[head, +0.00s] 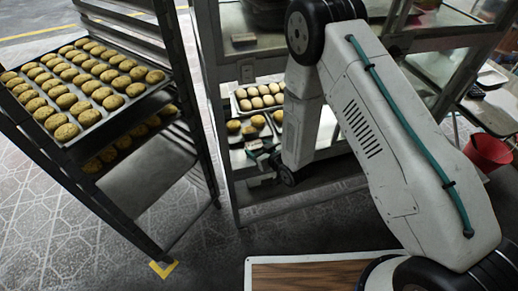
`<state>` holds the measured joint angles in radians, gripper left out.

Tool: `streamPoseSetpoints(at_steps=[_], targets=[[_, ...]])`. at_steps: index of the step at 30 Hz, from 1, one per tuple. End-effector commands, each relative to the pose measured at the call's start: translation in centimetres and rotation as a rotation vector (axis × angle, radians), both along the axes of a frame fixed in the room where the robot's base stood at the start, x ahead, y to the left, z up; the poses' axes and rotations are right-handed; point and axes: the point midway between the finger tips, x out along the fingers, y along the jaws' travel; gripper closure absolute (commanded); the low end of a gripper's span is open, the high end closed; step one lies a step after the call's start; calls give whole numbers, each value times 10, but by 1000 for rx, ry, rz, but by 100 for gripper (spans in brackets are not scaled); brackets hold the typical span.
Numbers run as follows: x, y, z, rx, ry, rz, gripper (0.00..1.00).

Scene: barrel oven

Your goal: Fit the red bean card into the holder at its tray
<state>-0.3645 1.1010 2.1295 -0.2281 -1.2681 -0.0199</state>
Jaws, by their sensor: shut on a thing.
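My gripper (262,161) is low inside the metal shelf unit, at the front of the lower bun trays. It is small and partly covered by my wrist. It is shut on a small, thin thing that looks like the red bean card; its face and print are too small to read. A tray of pale buns (236,105) sits just above and behind the gripper. A lower tray with browner buns (236,139) is right behind the gripper. A small pale tag (249,131) shows by these buns. I cannot make out the holder's slot or whether the card touches it.
A dark rack (178,215) with trays of round buns (78,128) stands at the left. The shelf unit's upright (231,200) is close to my gripper. A red bucket (487,152) is at the right. Patterned floor (60,235) is clear at the lower left.

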Motion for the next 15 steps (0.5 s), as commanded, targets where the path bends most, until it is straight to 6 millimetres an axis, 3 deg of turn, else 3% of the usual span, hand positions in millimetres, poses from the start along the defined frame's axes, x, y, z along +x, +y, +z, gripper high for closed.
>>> streamPoseSetpoints(at_steps=[10, 11, 12, 13, 15], targets=[[0, 0, -9, 0, 0, 0, 62], [0, 0, -9, 0, 0, 0, 31], [0, 0, -9, 0, 0, 0, 20], [0, 0, -9, 0, 0, 0, 13], [0, 0, -9, 0, 0, 0, 13]])
